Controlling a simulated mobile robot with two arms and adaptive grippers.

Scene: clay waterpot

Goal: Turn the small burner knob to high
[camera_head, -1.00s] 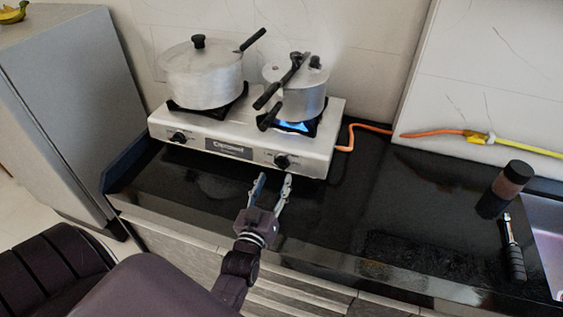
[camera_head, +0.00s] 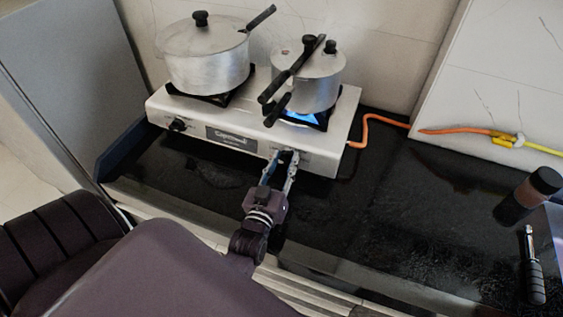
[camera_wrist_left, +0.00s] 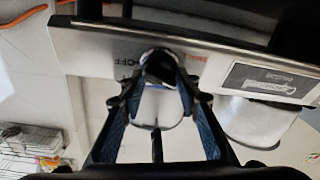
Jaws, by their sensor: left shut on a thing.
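The silver two-burner stove (camera_head: 325,158) stands on the dark counter. The right knob (camera_head: 286,156), the small burner knob by its red lettering, is on the stove's front panel, below the lit burner with a blue flame (camera_head: 300,117). My left gripper (camera_head: 281,160) is at this knob with its fingers on either side, shut on it. In the left wrist view the dark knob (camera_wrist_left: 160,68) sits between the fingertips, with "OFF" lettering beside it. The fingers hide part of the knob, and I cannot read its exact setting. My right gripper is not in view.
A pressure cooker (camera_head: 312,84) with long black handles stands on the lit burner. A large lidded pot (camera_head: 205,62) stands on the left burner above the other knob (camera_head: 177,125). An orange hose (camera_head: 365,128) runs right.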

